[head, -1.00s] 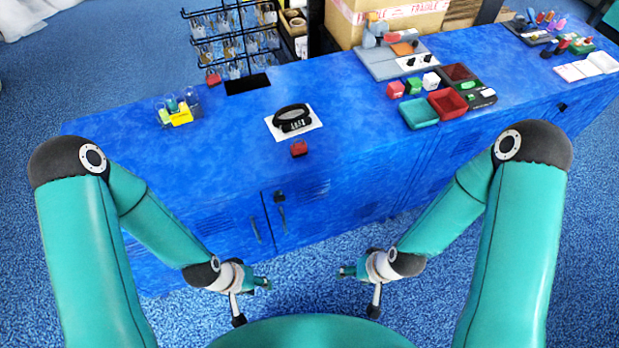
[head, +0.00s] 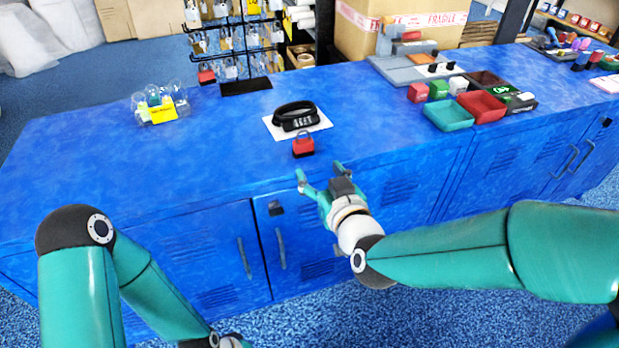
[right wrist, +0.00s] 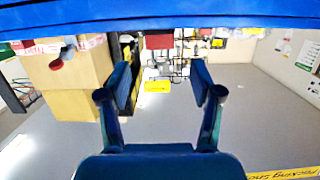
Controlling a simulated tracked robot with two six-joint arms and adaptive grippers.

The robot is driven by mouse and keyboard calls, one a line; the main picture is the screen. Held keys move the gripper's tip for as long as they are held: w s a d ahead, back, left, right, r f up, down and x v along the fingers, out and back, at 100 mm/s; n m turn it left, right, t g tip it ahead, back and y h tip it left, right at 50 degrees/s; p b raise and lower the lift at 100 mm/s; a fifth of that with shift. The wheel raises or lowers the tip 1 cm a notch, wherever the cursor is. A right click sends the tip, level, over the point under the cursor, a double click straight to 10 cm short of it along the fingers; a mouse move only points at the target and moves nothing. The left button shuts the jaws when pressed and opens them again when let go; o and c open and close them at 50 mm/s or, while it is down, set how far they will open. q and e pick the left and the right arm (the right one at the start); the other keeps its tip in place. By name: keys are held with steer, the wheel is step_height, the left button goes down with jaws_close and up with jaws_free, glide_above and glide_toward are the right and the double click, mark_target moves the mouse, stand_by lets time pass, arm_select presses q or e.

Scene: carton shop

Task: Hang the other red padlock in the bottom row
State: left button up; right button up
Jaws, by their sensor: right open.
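A red padlock (head: 303,145) stands on the blue counter near its front edge, just in front of a white card. Another red padlock (head: 206,77) hangs at the bottom left of the black wire rack (head: 228,42), which holds several rows of grey padlocks. My right gripper (head: 319,171) is open and empty at the counter's front edge, a little nearer than the loose padlock and apart from it. Its two spread fingers also show in the right wrist view (right wrist: 163,90), with nothing between them. My left gripper is not visible in the head view; only part of its arm shows.
A black strap with a dial block (head: 295,115) lies on the white card (head: 318,127) behind the loose padlock. A clear holder with a yellow label (head: 160,108) stands at left. Teal (head: 448,115) and red (head: 482,106) trays stand at right. The counter's left-middle is clear.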

mark_target(305, 148)
steer(key=shift+x, duration=4.95)
steer(key=c, duration=0.9)
steer(key=shift+d+r, duration=0.1)
steer(key=shift+r, duration=0.1)
steer(key=shift+r+p, duration=0.55)
steer(key=shift+r, duration=0.3)
